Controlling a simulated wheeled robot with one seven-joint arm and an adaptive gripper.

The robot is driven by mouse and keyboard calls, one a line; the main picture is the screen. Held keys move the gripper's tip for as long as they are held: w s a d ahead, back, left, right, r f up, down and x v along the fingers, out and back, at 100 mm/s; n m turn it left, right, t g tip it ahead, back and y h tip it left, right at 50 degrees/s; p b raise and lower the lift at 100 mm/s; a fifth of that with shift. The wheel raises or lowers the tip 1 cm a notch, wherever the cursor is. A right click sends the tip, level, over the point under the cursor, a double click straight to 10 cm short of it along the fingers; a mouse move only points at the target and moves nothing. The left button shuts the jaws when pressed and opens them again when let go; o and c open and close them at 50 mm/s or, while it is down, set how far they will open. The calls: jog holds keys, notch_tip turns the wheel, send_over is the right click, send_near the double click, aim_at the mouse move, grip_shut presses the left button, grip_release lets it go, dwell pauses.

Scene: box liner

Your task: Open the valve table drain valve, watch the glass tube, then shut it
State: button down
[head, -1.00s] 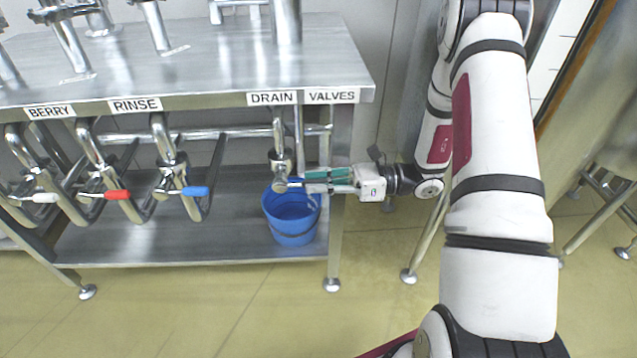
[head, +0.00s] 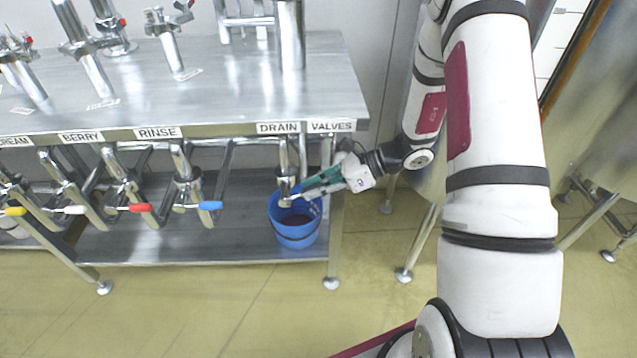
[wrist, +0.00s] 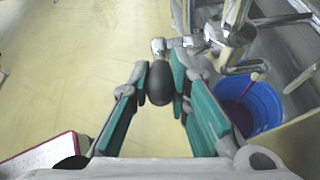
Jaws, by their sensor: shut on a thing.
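The drain valve (head: 286,181) hangs under the table below the DRAIN label (head: 278,128). It shows as metal fittings in the wrist view (wrist: 222,36), with a lever (wrist: 178,43) ending in a black knob (wrist: 160,84). My gripper (wrist: 158,72) is shut on the knob, its green-padded fingers on either side. In the head view my gripper (head: 297,196) slants down-left to the valve. The blue bucket (head: 297,232) stands below, with dark reddish liquid inside. A thin reddish stream (wrist: 256,79) shows above it. I cannot make out the glass tube for certain.
Yellow, white, red and blue valve handles (head: 210,205) line the table front to the left. The steel table (head: 230,85) and its leg (head: 334,240) stand close to my gripper. The tiled floor (head: 250,310) in front is clear.

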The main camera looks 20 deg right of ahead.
jog(key=shift+w+a+r+g+h+p, duration=0.15)
jog(key=shift+a+r+g+h+p, duration=0.15)
jog(key=shift+r+h+p, duration=0.6)
jog(key=shift+f+p, duration=0.2)
jog(key=shift+p, duration=0.2)
jog(key=c, duration=1.5)
grip_release()
jog(key=s+d, duration=0.1)
jog(key=d, duration=0.3)
jog(key=s+d, duration=0.1)
jog(key=d, duration=0.3)
jog(key=s+d, duration=0.2)
jog(key=d, duration=0.2)
jog(key=shift+d+r, duration=0.1)
jog(key=shift+r, duration=0.25)
